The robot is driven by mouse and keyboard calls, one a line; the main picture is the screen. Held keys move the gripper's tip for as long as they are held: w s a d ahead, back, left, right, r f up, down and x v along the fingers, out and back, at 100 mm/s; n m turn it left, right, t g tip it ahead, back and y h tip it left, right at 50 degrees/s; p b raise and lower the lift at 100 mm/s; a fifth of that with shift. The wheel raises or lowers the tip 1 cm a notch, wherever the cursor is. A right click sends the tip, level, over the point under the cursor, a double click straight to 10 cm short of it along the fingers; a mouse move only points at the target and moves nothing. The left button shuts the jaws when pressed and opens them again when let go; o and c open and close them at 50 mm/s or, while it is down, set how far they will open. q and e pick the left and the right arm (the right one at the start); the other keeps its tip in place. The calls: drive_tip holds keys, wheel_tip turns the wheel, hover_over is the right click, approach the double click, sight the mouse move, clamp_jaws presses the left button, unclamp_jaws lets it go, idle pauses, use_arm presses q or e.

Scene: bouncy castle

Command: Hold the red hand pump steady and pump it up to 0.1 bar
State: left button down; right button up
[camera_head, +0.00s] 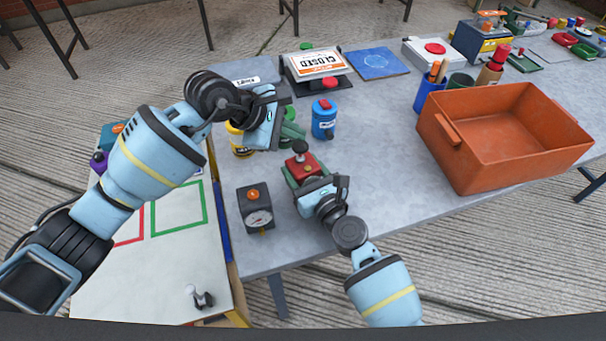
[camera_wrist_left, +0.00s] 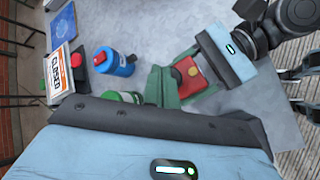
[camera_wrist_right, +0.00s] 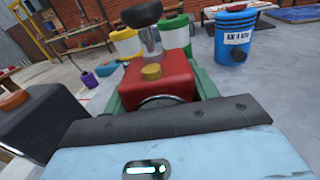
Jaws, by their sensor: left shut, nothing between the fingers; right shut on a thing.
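The red hand pump (camera_head: 304,168) stands near the table's front edge, with a black knob (camera_head: 299,147) on top. My right gripper (camera_head: 305,165) is shut around its red body, one green finger on each side; the right wrist view shows the pump (camera_wrist_right: 160,78) and knob (camera_wrist_right: 142,14) close up. My left gripper (camera_head: 301,137) is shut and empty, just above and behind the knob; contact cannot be told. The left wrist view shows its closed fingers (camera_wrist_left: 162,86) beside the pump (camera_wrist_left: 188,80). A black gauge box (camera_head: 255,210) stands left of the pump; its reading is too small to read.
A blue canister (camera_head: 324,121) stands behind the pump. A yellow canister (camera_head: 238,142) is partly hidden by my left arm, and a green one (camera_wrist_right: 178,32) stands nearby. An orange crate (camera_head: 505,137) sits at the right. The table between pump and crate is clear.

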sight(293, 149)
use_arm(q)
wheel_tip(293, 149, down, 4)
drive_tip(key=shift+f, duration=0.1)
drive_tip(key=shift+s+a+f, duration=0.1)
drive_tip(key=shift+f, duration=0.25)
drive_tip(key=shift+s+a+f, duration=0.1)
drive_tip(key=shift+f, duration=0.35)
idle(1.6)
drive_tip(key=shift+a+f, duration=0.15)
drive_tip(key=shift+f, duration=0.35)
drive_tip(key=shift+s+f, duration=0.15)
drive_tip(key=shift+f, duration=0.05)
drive_tip(key=shift+r, duration=3.5)
drive_tip(key=shift+w+d+r, duration=0.15)
drive_tip(key=shift+w+d, duration=0.05)
